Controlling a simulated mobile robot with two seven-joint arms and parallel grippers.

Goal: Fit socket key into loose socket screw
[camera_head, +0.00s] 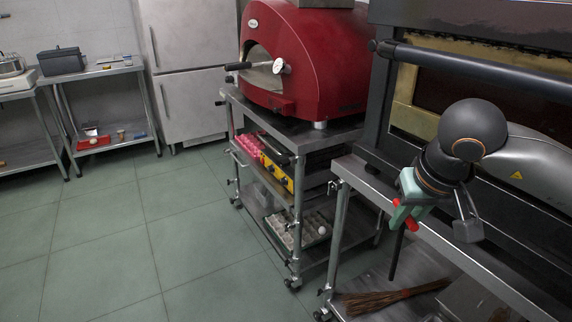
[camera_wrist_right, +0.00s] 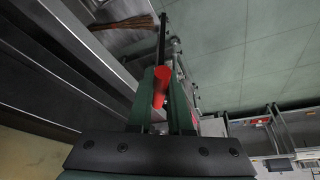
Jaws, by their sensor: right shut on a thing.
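My right gripper (camera_head: 404,200) has green fingers and is shut on the socket key (camera_head: 411,223). The key has a red handle and a long dark shaft that hangs down in the head view. In the right wrist view the gripper (camera_wrist_right: 162,105) holds the red handle of the key (camera_wrist_right: 160,88), and the shaft points away from the fingers. The gripper is in front of the near steel stand (camera_head: 470,254), beside its upper edge. I cannot make out the loose socket screw in either view. My left gripper is out of view.
The black oven (camera_head: 382,110) is on the near stand. A straw brush (camera_head: 395,296) lies on its lower shelf. The red oven (camera_head: 320,60) is on a second wheeled stand (camera_head: 340,137) to the left. Green floor (camera_head: 150,240) is clear at the left.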

